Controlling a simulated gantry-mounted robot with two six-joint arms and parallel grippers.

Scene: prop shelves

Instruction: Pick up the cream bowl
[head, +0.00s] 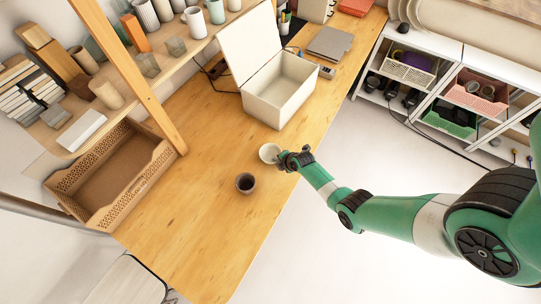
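The cream bowl (268,152) is a small, pale round vessel near the right edge of the wooden table. My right gripper (285,160) is at the bowl's right side, and the arm comes in from the right. The fingers are small and dark here, and I cannot tell whether they are open or shut, or whether they touch the bowl. My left gripper is not in view.
A dark cup (245,183) stands on the table just in front of the bowl. An open cream box (281,92) stands behind it. A brown crate (112,172) and a wooden post are at the left. The front of the wooden table (207,240) is clear.

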